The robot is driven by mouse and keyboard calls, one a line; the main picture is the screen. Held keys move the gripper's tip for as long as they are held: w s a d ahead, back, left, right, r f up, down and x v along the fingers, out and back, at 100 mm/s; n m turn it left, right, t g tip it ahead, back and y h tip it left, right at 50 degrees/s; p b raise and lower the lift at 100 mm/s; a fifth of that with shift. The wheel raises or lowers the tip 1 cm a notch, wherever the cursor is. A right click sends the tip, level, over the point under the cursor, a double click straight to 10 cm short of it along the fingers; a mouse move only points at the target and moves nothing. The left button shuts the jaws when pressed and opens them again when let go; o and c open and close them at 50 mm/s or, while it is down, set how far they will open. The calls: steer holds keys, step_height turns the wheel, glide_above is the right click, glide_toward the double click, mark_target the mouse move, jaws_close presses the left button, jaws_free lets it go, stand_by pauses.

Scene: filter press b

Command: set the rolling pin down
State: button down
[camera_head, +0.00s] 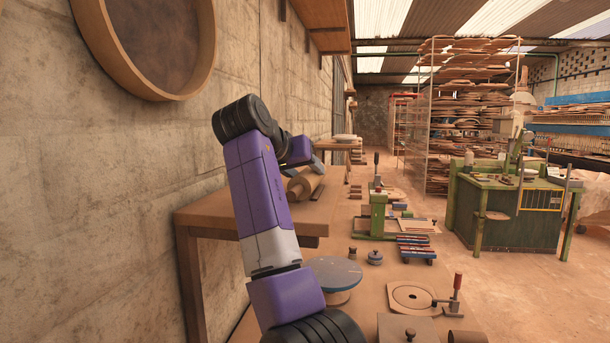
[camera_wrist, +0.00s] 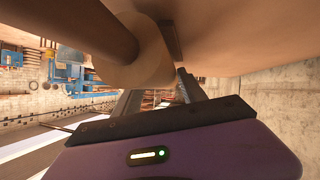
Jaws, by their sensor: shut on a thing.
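The rolling pin (camera_head: 302,183) is a pale wooden cylinder by the wooden wall table, at its far end in the head view. In the wrist view the rolling pin (camera_wrist: 145,62) is large and close, with a darker brown handle running to the upper left. My gripper (camera_wrist: 160,86) is shut on the rolling pin; the pin hides part of the fingertips. In the head view my gripper (camera_head: 312,164) is small and partly behind my arm. The pin is at or just above the tabletop (camera_head: 215,218); I cannot tell whether it touches.
A thin dark wooden strip (camera_head: 318,192) is right beside the pin. The rough wall (camera_head: 130,200) borders the table on the left. A round grey-topped stand (camera_head: 336,273) and a green press (camera_head: 378,215) stand to the right. The near tabletop is bare.

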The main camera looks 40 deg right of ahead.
steer(key=shift+f, duration=0.3)
steer(key=c, duration=0.6)
jaws_free()
steer(key=v, duration=1.2)
steer(key=shift+f+b, duration=0.1)
steer(key=shift+b, duration=0.3)
